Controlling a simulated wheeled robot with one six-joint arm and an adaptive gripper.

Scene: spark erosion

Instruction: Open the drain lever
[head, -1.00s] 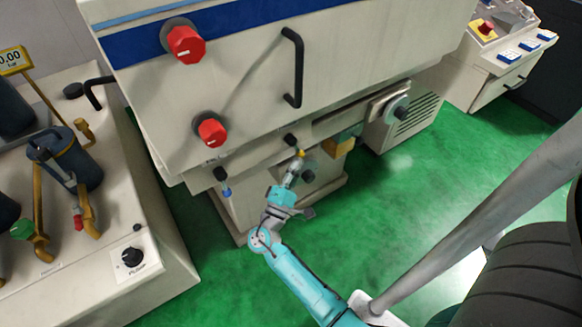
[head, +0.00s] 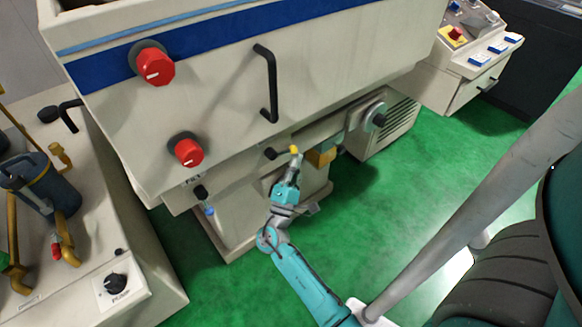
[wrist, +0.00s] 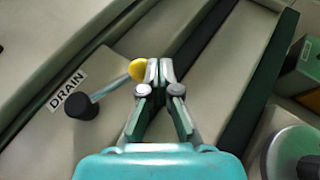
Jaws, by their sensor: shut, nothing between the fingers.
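The drain lever is a thin rod with a yellow ball knob (wrist: 138,69) and a black hub (wrist: 80,103), beside a DRAIN label (wrist: 67,91) in the wrist view. The rod runs from the hub up and right to the knob. In the head view the yellow knob (head: 294,149) shows just above my gripper (head: 292,164), low on the machine front. My gripper (wrist: 160,66) is shut and empty, its fingertips close against the right side of the knob. I cannot tell for sure whether they touch.
Two red knobs (head: 153,65) and a black bar handle (head: 268,85) are on the panel above. A round grey part (wrist: 294,152) is at the wrist view's lower right. A yellow block (head: 322,154) lies right of the lever. Green floor (head: 400,215) is open to the right.

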